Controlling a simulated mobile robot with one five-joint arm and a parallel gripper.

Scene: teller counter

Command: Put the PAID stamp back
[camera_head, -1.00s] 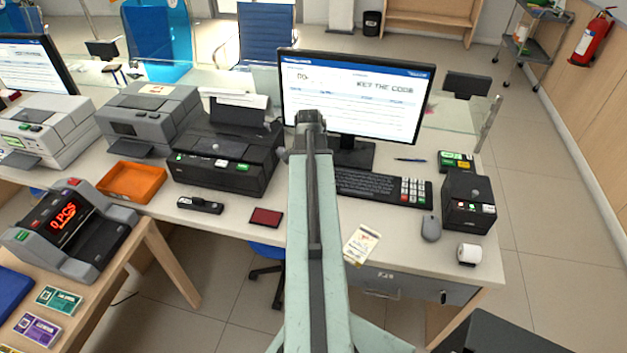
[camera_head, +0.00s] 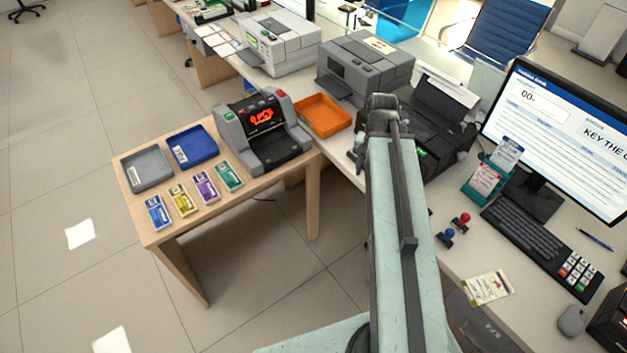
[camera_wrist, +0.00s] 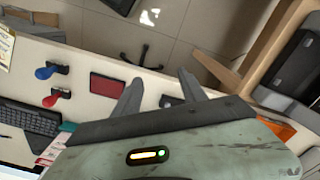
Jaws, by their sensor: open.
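Two small stamps stand on the counter, one with a red knob (camera_head: 461,219) and one with a blue knob (camera_head: 446,234). No lettering shows, so I cannot tell which is PAID. In the wrist view the red stamp (camera_wrist: 52,98) and the blue stamp (camera_wrist: 45,71) are left of my gripper (camera_wrist: 158,78), beside a dark red pad (camera_wrist: 108,85). My gripper is open, its two fingers apart above the counter's edge, with nothing held. A small black object (camera_wrist: 170,101) shows below, between the fingers. In the head view my arm hides much of the counter middle.
A leaflet holder (camera_head: 482,180), keyboard (camera_head: 528,235) and monitor (camera_head: 560,130) stand right of my arm. An orange tray (camera_head: 322,115) lies left. A side table (camera_head: 235,210) holds a counting machine (camera_head: 262,135), trays and several note bundles. Floor between tables is open.

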